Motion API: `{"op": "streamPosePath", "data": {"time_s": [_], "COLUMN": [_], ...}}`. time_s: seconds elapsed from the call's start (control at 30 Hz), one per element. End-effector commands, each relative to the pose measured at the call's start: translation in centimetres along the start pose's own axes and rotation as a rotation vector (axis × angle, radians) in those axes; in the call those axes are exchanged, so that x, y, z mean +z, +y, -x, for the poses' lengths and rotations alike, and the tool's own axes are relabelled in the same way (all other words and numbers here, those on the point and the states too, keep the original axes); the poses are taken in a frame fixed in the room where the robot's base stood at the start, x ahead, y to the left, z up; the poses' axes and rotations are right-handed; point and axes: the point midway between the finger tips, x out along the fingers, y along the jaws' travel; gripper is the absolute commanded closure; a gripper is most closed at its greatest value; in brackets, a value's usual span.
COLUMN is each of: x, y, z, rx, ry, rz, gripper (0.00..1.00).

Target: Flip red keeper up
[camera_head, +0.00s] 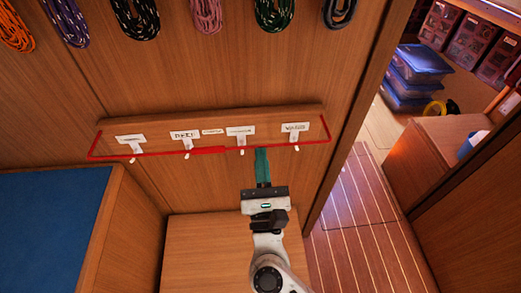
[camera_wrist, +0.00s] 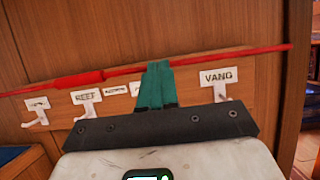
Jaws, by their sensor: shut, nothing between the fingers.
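The red keeper (camera_head: 208,150) is a thin red bar with a thicker grip section. It runs along the front of the wooden hook rail (camera_head: 270,116), level with the white hooks and below the labels, with its ends turned back to the board. In the wrist view the keeper (camera_wrist: 78,81) crosses above the labels, its grip left of my fingers. My gripper (camera_head: 262,152) has teal fingers, shut and empty, with tips at the bar between the two right-hand hooks. In the wrist view my fingertips (camera_wrist: 157,68) overlap the bar; I cannot tell whether they touch it.
Coiled lines (camera_head: 134,18) hang on the wall above the rail. A blue cushion (camera_head: 50,215) lies at left, and a wooden box top (camera_head: 195,240) is below my arm. At right, an opening shows a striped floor (camera_head: 350,215) and blue bins (camera_head: 418,65).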

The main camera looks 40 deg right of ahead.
Motion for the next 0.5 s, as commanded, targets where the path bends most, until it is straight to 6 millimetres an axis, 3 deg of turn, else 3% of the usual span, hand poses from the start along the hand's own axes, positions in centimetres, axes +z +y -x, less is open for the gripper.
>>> {"op": "streamPosePath", "data": {"time_s": [0.03, 0.5], "x": [0.9, 4.8], "y": [0.0, 0.0], "z": [-0.5, -3.2], "rx": [0.0, -0.001], "ry": [-0.003, -0.008], "rz": [0.003, 0.001], "gripper": [1.0, 1.0]}}
